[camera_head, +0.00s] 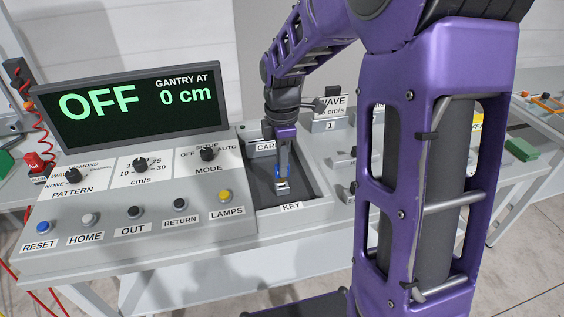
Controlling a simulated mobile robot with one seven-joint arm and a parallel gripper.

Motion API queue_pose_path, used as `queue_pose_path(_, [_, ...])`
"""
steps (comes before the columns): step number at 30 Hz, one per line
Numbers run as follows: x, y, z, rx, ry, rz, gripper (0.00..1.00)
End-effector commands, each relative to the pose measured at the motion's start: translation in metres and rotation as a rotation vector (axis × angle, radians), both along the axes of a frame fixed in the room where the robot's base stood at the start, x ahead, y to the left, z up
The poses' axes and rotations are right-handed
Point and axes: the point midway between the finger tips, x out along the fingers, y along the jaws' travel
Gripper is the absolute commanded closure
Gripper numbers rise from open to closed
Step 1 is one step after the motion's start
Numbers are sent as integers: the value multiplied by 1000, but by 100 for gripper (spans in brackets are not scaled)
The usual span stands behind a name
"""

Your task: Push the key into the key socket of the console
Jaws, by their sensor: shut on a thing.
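My gripper (282,180) points down over the dark recessed tray labelled KEY (263,200), right of the console's buttons. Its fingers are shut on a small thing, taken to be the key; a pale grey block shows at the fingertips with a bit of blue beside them. The key's shape is too small to tell, and I cannot tell whether it touches the tray floor. The console (110,240) has a sloped grey panel with knobs and buttons. Its screen (130,108) reads OFF and GANTRY AT 0 cm. I cannot make out the key socket.
A CARD label (266,146) stands at the tray's back, close to my gripper. My purple arm covers much of the right side. A red coiled cord (38,120) hangs at the left. A green block (521,149) lies on the right table.

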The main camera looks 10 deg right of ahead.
Motion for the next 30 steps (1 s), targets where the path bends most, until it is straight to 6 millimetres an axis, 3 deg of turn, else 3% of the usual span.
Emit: queue_pose_path(30, [0,0,-5,0,0,0,100])
